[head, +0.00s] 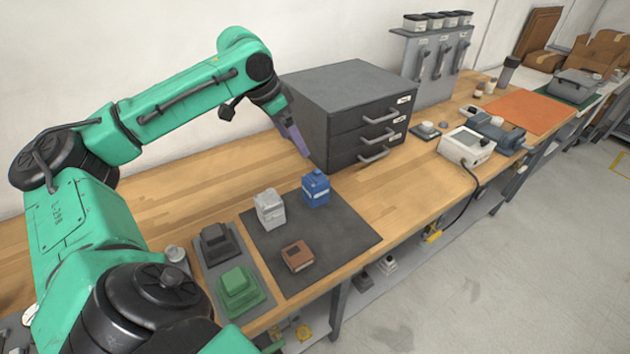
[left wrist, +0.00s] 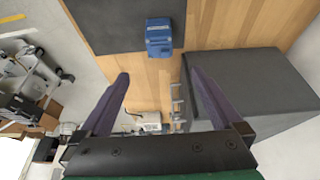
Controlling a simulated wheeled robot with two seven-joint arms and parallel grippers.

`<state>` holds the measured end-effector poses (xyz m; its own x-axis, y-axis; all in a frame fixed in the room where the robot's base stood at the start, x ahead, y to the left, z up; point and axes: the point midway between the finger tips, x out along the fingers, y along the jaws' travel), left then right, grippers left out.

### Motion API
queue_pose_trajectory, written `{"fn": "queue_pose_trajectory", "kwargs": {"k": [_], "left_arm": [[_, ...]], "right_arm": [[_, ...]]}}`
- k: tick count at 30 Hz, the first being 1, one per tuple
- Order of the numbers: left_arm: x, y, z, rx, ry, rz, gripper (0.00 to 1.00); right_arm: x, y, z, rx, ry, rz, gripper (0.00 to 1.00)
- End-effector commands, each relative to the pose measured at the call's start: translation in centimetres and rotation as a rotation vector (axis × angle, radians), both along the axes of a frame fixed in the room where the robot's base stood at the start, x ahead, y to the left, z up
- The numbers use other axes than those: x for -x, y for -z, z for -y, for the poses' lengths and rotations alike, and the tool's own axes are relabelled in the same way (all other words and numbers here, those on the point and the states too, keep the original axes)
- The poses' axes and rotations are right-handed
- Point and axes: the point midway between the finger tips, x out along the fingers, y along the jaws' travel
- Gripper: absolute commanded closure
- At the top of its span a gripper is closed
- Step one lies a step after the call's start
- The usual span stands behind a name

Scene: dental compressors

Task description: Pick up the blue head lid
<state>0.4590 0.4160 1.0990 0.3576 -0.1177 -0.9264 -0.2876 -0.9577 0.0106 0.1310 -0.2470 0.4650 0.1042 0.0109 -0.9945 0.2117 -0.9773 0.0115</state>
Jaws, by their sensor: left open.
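The blue head lid (head: 316,188) is a small blue block-shaped part standing on the dark mat (head: 345,236), at its back edge. It also shows in the left wrist view (left wrist: 160,38), at the top centre, beyond the fingertips. My left gripper (head: 300,148) is in the air behind and above the lid, beside the grey drawer cabinet. Its purple fingers are spread wide with nothing between them, as the left wrist view (left wrist: 160,76) shows. It does not touch the lid. My right gripper is not in view.
A silver part (head: 270,209) and a brown part (head: 297,256) share the mat with the lid. The drawer cabinet (head: 345,105) stands close behind. A tray with a black part (head: 217,243) and a green part (head: 239,289) lies left. Bare wood (head: 400,200) is free to the right.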

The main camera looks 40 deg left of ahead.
Motion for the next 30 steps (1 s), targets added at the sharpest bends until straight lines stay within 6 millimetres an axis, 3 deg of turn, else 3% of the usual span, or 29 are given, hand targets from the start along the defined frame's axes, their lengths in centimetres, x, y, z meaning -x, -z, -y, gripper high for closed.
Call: {"fn": "queue_pose_trajectory", "kwargs": {"k": [1, 3, 5, 9, 15, 20, 25, 30], "left_arm": [[0.0, 1.1, 0.0, 0.0, 0.0, 0.002, 0.0], [0.0, 1.6, 0.0, -0.001, 0.0, 0.001, 0.0], [-0.2, 2.0, 0.1, 0.001, 0.0, 0.0, 0.0], [-1.3, 4.6, 0.6, 0.004, 0.002, -0.004, 0.0], [-3.1, 8.9, 1.1, 0.004, 0.002, -0.001, 0.0], [-4.0, 10.6, 1.4, 0.004, 0.001, 0.0, 0.0], [-5.4, 13.6, 1.8, 0.003, 0.001, -0.001, 0.0], [-5.7, 14.6, 1.8, -0.001, 0.001, 0.001, 0.0]], "right_arm": [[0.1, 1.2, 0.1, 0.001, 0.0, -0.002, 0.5], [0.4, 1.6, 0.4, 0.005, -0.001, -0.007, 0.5], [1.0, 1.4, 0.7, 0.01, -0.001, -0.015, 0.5], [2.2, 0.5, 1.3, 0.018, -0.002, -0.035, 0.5], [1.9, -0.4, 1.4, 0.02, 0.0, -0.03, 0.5], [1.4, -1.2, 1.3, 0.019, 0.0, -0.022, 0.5], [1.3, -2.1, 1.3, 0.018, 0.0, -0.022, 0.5], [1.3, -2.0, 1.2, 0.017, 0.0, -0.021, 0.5]]}}
